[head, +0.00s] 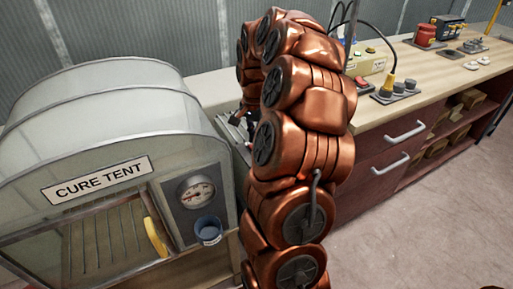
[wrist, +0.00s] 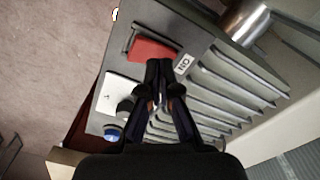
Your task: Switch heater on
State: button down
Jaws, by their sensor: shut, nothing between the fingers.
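In the wrist view the heater (wrist: 225,103) is a grey box with slanted louvres. Its front carries a red switch (wrist: 152,50) with an ON label (wrist: 183,64) beside it. Below are a white plate with a dark knob (wrist: 124,109) and a blue button (wrist: 111,134). My gripper (wrist: 159,67) is shut and empty, its fingertips at the lower edge of the red switch. I cannot tell whether they touch it. In the head view my copper arm hides most of the heater and the gripper.
A cure tent (head: 95,110) with a gauge (head: 195,192), a blue knob (head: 208,229) and a yellow handle (head: 155,237) stands at left. A workbench (head: 440,76) with drawers, switches and a red item (head: 426,35) runs right. A metal pipe (wrist: 246,20) meets the heater. The floor at right is clear.

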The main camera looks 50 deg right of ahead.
jog(key=shift+r+p, duration=0.4)
jog(key=shift+r, duration=2.45)
